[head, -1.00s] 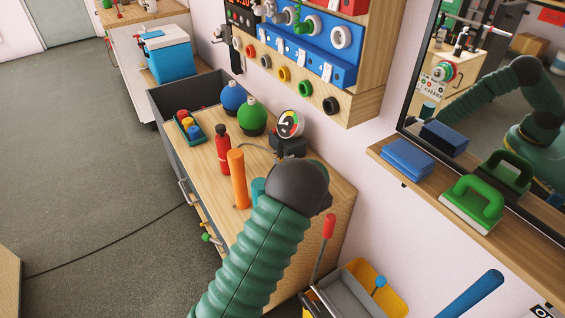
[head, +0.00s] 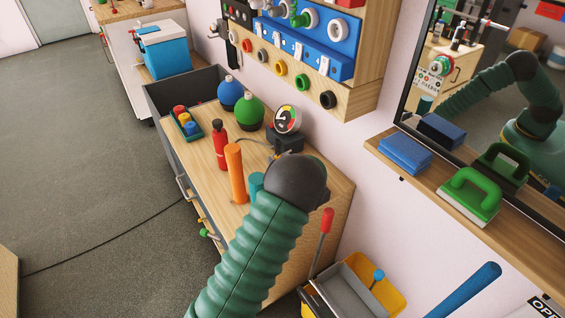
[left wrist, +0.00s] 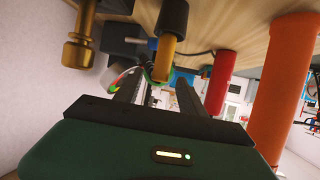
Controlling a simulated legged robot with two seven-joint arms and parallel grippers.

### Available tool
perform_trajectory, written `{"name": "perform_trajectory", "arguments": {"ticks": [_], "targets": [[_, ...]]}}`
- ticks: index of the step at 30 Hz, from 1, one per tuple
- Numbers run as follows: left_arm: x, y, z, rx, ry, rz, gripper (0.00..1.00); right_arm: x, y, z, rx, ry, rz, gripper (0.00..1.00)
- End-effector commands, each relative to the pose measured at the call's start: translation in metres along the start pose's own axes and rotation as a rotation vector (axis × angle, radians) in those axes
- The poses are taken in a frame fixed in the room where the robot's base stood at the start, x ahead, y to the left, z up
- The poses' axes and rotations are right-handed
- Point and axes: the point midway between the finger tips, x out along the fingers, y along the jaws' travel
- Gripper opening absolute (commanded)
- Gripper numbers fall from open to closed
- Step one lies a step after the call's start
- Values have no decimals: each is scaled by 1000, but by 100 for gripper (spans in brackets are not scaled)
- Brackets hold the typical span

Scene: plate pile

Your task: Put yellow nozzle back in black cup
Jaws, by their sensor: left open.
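In the left wrist view, which shows the scene upside down, a yellow-gold cylinder (left wrist: 164,60) sticks out of a black cup-like piece (left wrist: 172,17) on the wooden top. A second, brass-coloured nozzle-shaped piece (left wrist: 79,40) with a flanged end is at the upper left. I cannot tell for sure which one is the yellow nozzle. My left gripper (left wrist: 157,90) is open, its two dark fingers apart with the gold cylinder in line between them in the picture. Contact is not visible. In the head view my arm's black joint hides the gripper and these pieces.
An orange cylinder (head: 235,174), a red bottle (head: 220,147) and a teal cylinder (head: 257,184) stand close by on the wooden top (head: 203,162). A gauge (head: 286,121) and blue and green round flasks stand behind. A red-handled lever (head: 328,222) is at the right.

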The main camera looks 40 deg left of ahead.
Motion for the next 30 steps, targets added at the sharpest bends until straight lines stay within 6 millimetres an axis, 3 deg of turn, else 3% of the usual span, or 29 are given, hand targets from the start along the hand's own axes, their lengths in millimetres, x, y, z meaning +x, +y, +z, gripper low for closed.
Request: {"name": "perform_trajectory", "arguments": {"ticks": [5, 12, 18, 23, 30], "targets": [[-30, 1, -3, 1, -1, 3, 47, -10, 0, -2, 0, 0, 0, 0], [-102, 2, -4, 2, -2, 5, 47, -29, 0, -7, 0, 0, 0, 0], [-148, 2, -2, 0, -1, 3, 47, -39, 0, -9, 0, 0, 0, 0], [-164, 1, 0, 0, -1, 1, 47, -42, 0, -10, 0, 0, 0, 0], [-166, 1, 1, 1, -1, 0, 47, -41, 0, -10, 0, 0, 0, 0]]}}
